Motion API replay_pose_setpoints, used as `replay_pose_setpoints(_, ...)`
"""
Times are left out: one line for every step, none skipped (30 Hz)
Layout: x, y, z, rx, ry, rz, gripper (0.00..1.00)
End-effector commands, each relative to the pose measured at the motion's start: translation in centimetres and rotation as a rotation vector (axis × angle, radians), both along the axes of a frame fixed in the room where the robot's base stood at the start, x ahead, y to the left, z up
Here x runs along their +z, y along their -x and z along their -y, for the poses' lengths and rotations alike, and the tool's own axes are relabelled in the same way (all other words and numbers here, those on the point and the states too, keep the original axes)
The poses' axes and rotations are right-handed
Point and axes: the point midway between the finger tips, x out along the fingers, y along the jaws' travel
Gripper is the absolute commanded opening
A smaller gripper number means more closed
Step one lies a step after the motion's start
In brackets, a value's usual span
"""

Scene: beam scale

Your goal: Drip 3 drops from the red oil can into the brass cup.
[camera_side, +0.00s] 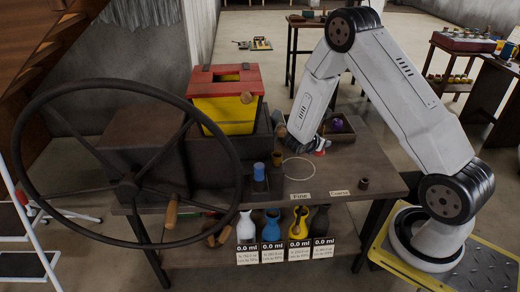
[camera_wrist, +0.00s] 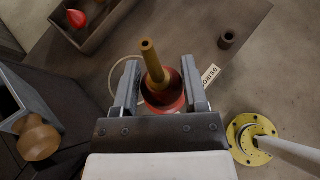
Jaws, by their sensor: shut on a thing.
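The red oil can (camera_wrist: 163,98) is between the jaws of my gripper (camera_wrist: 160,75) in the wrist view, with its long brass-coloured spout pointing up the picture. My gripper is shut on it. In the side view, only a small red part of the can (camera_side: 321,152) shows below my gripper (camera_side: 317,147), above the table. No drop is visible.
A pale ring (camera_side: 298,168) marks the table, with Fine and Coarse labels (camera_side: 339,193) at the front edge. A large wheel (camera_side: 180,122) and a yellow-red box (camera_side: 228,105) stand left. A tray (camera_wrist: 92,43) holds a red object. Several vases stand below.

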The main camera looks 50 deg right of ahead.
Motion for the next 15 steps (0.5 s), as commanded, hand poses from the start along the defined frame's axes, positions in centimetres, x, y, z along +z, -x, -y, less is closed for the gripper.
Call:
replay_pose_setpoints(0.8, -1.4, -1.1, 0.028, -0.012, 0.013, 0.00)
replay_pose_setpoints(1.2, -2.0, -1.6, 0.040, -0.020, 0.017, 0.00)
replay_pose_setpoints(1.6, -2.9, -2.4, 0.057, -0.030, 0.021, 0.00)
replay_pose_setpoints(2.0, -3.4, -3.0, 0.070, -0.038, 0.025, 0.00)
replay_pose_setpoints(2.3, -4.0, -3.6, 0.083, -0.046, 0.029, 0.00)
replay_pose_setpoints(2.8, -4.8, -4.3, 0.100, -0.055, 0.034, 0.00)
replay_pose_setpoints(3.1, -5.3, -4.9, 0.113, -0.063, 0.039, 0.00)
replay_pose_setpoints(3.5, -5.8, -5.5, 0.125, -0.071, 0.042, 0.00)
replay_pose_setpoints(3.9, -6.4, -6.3, 0.144, -0.081, 0.047, 0.00)
replay_pose_setpoints(4.2, -6.9, -6.8, 0.154, -0.088, 0.051, 0.00)
replay_pose_setpoints(4.5, -7.3, -7.3, 0.166, -0.095, 0.054, 0.00)
replay_pose_setpoints(4.8, -7.8, -8.0, 0.182, -0.105, 0.058, 0.00)
replay_pose_setpoints(5.1, -8.2, -8.5, 0.192, -0.110, 0.062, 0.00)
replay_pose_setpoints(5.4, -8.5, -8.9, 0.202, -0.116, 0.064, 0.00)
replay_pose_setpoints(5.7, -8.9, -9.5, 0.214, -0.122, 0.068, 0.00)
